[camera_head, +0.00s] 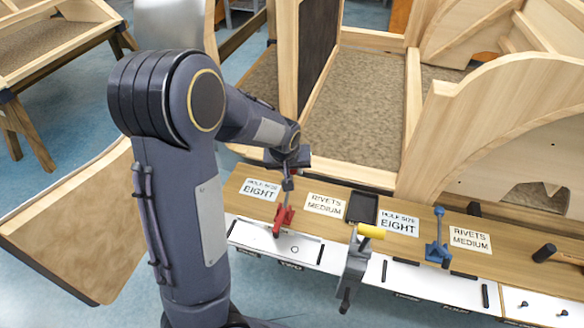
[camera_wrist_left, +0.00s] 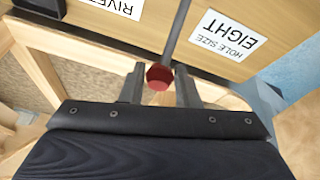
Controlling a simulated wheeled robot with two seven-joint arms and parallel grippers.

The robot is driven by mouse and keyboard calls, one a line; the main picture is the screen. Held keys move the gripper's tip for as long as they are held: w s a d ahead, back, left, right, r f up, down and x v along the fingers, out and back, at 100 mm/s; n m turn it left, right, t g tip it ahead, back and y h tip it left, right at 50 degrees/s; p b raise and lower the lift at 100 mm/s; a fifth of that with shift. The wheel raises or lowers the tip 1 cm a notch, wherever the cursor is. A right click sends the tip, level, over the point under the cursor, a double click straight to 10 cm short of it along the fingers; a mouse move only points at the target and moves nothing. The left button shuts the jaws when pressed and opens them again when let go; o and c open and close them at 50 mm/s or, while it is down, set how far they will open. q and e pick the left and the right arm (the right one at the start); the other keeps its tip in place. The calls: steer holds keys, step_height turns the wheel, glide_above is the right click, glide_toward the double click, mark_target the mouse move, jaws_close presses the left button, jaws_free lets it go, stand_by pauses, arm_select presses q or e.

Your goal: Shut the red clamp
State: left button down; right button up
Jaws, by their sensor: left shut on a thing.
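The red clamp (camera_head: 283,217) stands on the white strip at the front of the wooden bench, with its lever upright. Its red knob (camera_wrist_left: 159,77) and grey rod (camera_wrist_left: 177,32) show in the wrist view. My left gripper (camera_head: 288,168) reaches down from above to the top of the lever. In the wrist view its two fingers stand on either side of the red knob, shut on the clamp's handle. The clamp's base is out of the wrist view. My right gripper is not in view.
A clamp with a yellow handle (camera_head: 371,231) and a blue clamp (camera_head: 437,240) stand to the right along the bench. A black tray (camera_head: 362,208) lies between paper labels. Wooden frames (camera_head: 412,110) rise behind the bench. A brown panel (camera_head: 75,225) is at left.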

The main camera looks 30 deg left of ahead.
arm_select(q)
steer(key=shift+s+f, duration=0.35)
steer(key=c, duration=1.1)
jaws_free()
steer(key=shift+w+r, duration=0.1)
steer(key=shift+r, duration=0.05)
steer(key=shift+r, duration=0.3)
steer(key=v, duration=0.7)
steer(key=shift+p, duration=0.45)
steer(key=s+d+r+m+h, duration=0.1)
steer(key=s+d, duration=0.2)
steer(key=s, duration=0.4)
steer(key=s+d+r+m+h, duration=0.1)
steer(key=s+d+r+h, duration=0.1)
steer(key=s, duration=0.6)
steer(key=s+d+r+m+t+h, duration=0.1)
steer(key=s+d+r+m, duration=0.1)
steer(key=s+d, duration=0.3)
steer(key=shift+s+h, duration=0.4)
steer(key=shift+s, duration=0.75)
